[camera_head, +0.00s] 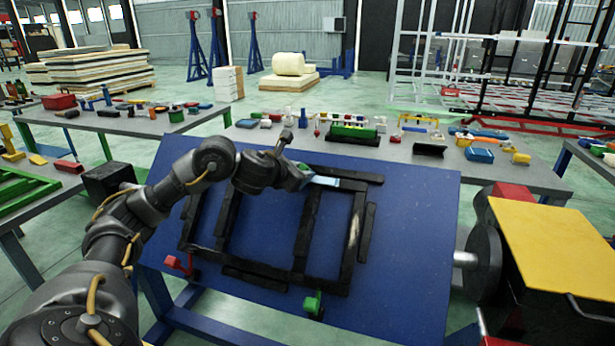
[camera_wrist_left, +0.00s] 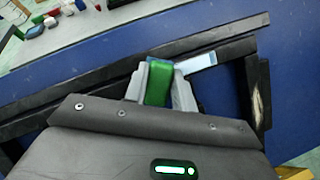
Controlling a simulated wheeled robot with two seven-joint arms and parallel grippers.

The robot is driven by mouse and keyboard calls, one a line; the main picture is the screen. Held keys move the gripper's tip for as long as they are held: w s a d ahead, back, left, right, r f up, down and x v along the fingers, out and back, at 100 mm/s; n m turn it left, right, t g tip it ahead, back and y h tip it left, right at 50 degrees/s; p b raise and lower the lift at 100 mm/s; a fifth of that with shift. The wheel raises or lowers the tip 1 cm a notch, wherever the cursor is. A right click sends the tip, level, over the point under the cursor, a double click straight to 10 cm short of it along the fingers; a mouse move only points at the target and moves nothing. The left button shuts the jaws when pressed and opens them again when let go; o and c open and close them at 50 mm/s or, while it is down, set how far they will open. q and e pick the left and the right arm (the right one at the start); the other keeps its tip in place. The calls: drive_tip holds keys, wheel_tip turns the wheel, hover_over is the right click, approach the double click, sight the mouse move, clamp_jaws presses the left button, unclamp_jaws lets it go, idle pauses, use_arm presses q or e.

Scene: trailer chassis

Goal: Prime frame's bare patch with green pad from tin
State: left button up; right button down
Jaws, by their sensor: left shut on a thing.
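The black frame (camera_head: 300,235) lies on a tilted blue board. Its bare patch (camera_head: 353,232) is a pale worn streak on the right bar; it also shows at the right of the left wrist view (camera_wrist_left: 257,103). My left gripper (camera_head: 308,174) is over the frame's far bar, up and left of the patch. In the left wrist view its fingers are shut on the green pad (camera_wrist_left: 158,84). A light blue strip (camera_wrist_left: 196,63) shows just beyond the fingertips; I cannot tell whether it joins the pad. I cannot make out the tin for certain. My right gripper is out of view.
The blue board (camera_head: 410,225) is clear to the right of the frame. A red clamp (camera_head: 179,264) and a green clamp (camera_head: 313,304) sit at its near edge. A yellow-topped cabinet (camera_head: 555,245) stands at right.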

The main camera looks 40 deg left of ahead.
use_arm(q)
drive_tip(key=shift+a, duration=0.25)
drive_tip(key=shift+s+r+p, duration=0.15)
drive_tip(key=shift+r+p, duration=0.15)
drive_tip(key=shift+p, duration=0.05)
drive_tip(key=shift+s+d+r+p, duration=0.25)
drive_tip(key=shift+s+r+p, duration=0.35)
drive_tip(key=shift+p, duration=0.2)
drive_tip(key=shift+s+d+r+p, duration=0.2)
drive_tip(key=shift+s+r+p, duration=0.45)
drive_tip(key=shift+p, duration=0.1)
drive_tip(key=shift+s+d+r+p, duration=0.25)
drive_tip(key=shift+s+r+p, duration=0.35)
drive_tip(key=shift+p, duration=0.2)
